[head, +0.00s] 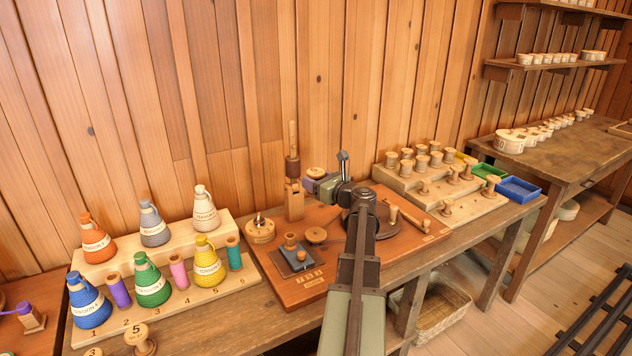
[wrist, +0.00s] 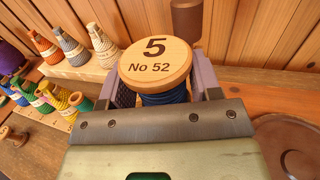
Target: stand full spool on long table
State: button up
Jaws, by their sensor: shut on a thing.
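My gripper (head: 320,185) is shut on a wooden spool wound with dark blue thread. In the wrist view, the spool (wrist: 155,68) sits between the purple fingers, its round top reading "5 No 52". In the head view, only its pale top (head: 316,173) shows clearly. The gripper is above the reddish-brown work board, near the upright wooden post (head: 294,190). The spool's lower end is hidden. A long wooden table (head: 265,330) runs under the work board; another wooden table (head: 560,150) stands at the far right.
Cone-shaped thread bobbins (head: 152,280) and coloured spools stand on a numbered stepped rack at left. A labelled spool (head: 139,340) stands at the front edge. Bare wooden spools (head: 422,160) fill a stepped rack at right, beside green and blue trays (head: 518,189). White pots line the far table.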

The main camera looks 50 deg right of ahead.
aim_at(316, 171)
notch_tip(316, 171, up, 6)
jog(key=p, duration=0.3)
jog(key=shift+f, duration=0.25)
notch_tip(316, 171, down, 21)
jog(key=b, duration=2)
jog(key=shift+r+b, duration=0.1)
jog(key=shift+b, duration=0.25)
jog(key=shift+r+p, duration=0.3)
jog(key=shift+f, duration=0.25)
jog(key=o, duration=0.9)
jog(key=s, duration=0.3)
jog(key=s+a, duration=0.1)
jog(key=s, duration=0.3)
jog(key=s+b, duration=0.1)
jog(key=s, duration=0.2)
jog(key=shift+s+a+f, duration=0.2)
jog(key=shift+s+a, duration=0.05)
jog(key=shift+s, duration=0.05)
jog(key=shift+c, duration=0.5)
